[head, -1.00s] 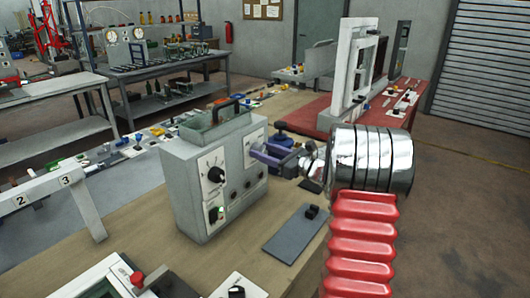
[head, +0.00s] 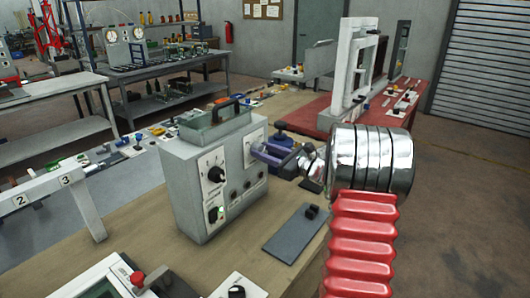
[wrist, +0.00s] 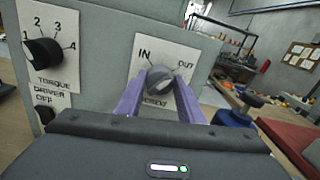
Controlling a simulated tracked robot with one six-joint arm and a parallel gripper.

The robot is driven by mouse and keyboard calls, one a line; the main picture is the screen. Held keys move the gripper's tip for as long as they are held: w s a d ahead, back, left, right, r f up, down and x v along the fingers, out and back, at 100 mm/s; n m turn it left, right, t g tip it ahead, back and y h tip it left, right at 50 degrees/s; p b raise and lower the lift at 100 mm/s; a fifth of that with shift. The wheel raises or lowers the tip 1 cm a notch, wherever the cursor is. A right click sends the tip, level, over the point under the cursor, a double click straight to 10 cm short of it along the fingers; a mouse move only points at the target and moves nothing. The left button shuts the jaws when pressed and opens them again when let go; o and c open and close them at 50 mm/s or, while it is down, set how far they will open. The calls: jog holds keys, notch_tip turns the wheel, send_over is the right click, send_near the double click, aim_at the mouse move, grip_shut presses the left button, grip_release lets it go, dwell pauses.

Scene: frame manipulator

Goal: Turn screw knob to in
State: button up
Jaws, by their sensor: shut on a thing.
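A grey screw knob (wrist: 160,79) sits on a white plate marked IN at upper left and OUT at upper right, in the wrist view. My gripper (wrist: 160,96) has its purple fingers on both sides of the knob and is shut on it. I cannot tell surely which mark the knob points to. In the head view my gripper (head: 262,151) reaches the right face of the grey control box (head: 180,190). There the fingers hide the knob.
A black torque dial (wrist: 43,52), numbered 1 to 4, is left of the screw plate, with a driver switch (wrist: 44,115) below it. A dark plate (head: 296,233) lies on the bench in front of the box. A blue-based knob (wrist: 235,117) stands to the right.

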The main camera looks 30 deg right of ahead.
jog(key=n, duration=0.3)
jog(key=shift+n, duration=0.4)
jog(key=n, duration=0.4)
jog(key=shift+a+n, duration=0.15)
jog(key=shift+n, duration=0.15)
jog(key=shift+s+a+f+n, duration=0.1)
jog(key=shift+f+n, duration=0.1)
jog(key=shift+n, duration=1.85)
jog(key=shift+f+n, duration=0.15)
jog(key=shift+n, duration=1.9)
jog(key=o, duration=1.1)
jog(key=shift+c, duration=0.2)
jog(key=shift+r, duration=0.1)
